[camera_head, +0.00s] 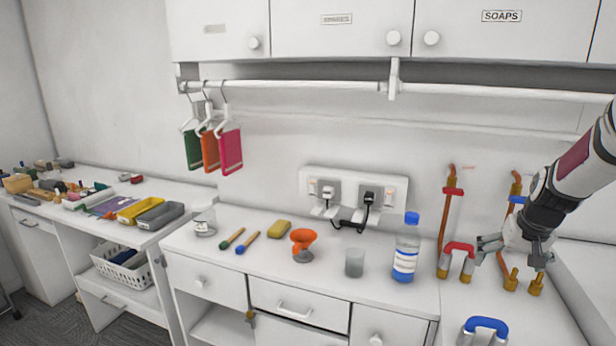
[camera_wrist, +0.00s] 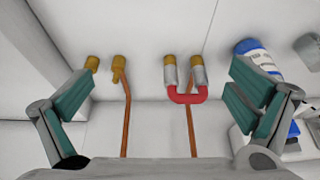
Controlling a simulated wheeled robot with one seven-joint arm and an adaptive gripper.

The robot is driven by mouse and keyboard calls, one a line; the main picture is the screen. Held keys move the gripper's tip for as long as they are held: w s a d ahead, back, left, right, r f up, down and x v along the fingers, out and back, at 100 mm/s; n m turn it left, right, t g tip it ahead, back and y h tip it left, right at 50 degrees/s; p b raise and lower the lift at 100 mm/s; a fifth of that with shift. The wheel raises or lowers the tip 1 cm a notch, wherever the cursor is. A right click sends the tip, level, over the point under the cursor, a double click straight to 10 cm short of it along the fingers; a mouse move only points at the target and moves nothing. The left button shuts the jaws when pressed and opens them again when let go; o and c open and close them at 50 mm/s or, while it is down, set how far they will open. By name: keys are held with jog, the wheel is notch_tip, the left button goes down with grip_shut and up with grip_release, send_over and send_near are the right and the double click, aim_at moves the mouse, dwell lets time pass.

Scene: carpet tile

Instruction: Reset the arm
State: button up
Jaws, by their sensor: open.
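My gripper (camera_head: 512,258) is open and empty at the right, above the counter and in front of the copper pipes. In the wrist view, its two green-padded fingers (camera_wrist: 163,100) stand wide apart with nothing between the pads. A red U-shaped connector (camera_head: 459,247) with grey ends sits on two brass fittings left of the gripper; it also shows in the wrist view (camera_wrist: 187,97). Two bare brass fittings (camera_head: 523,283) stand below the gripper. A blue U-shaped connector (camera_head: 486,324) is at the counter's front, apart from the gripper.
A blue-capped bottle (camera_head: 406,248) stands left of the red connector. A grey cup (camera_head: 354,262), an orange funnel (camera_head: 303,240) and a yellow sponge (camera_head: 279,229) are farther left. Pipes with a red valve (camera_head: 453,191) and a blue valve (camera_head: 517,199) run up the wall. Cupboards (camera_head: 345,25) hang above.

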jog(key=s+a+r+n, duration=0.1)
jog(key=s+a+r, duration=0.3)
jog(key=a+r, duration=0.45)
jog(key=s+a+r+n, duration=0.2)
jog(key=s+a+r, duration=0.25)
jog(key=a, duration=0.75)
jog(key=s+a+n+y, duration=0.1)
jog(key=s+a, duration=0.5)
jog(key=s, duration=0.2)
jog(key=s+a+r+n+t, duration=0.1)
jog(key=s+a, duration=0.5)
jog(key=s, duration=0.2)
jog(key=shift+s+r+y, duration=0.3)
jog(key=shift+s+y, duration=0.05)
jog(key=shift+y, duration=0.05)
jog(key=shift+d, duration=0.1)
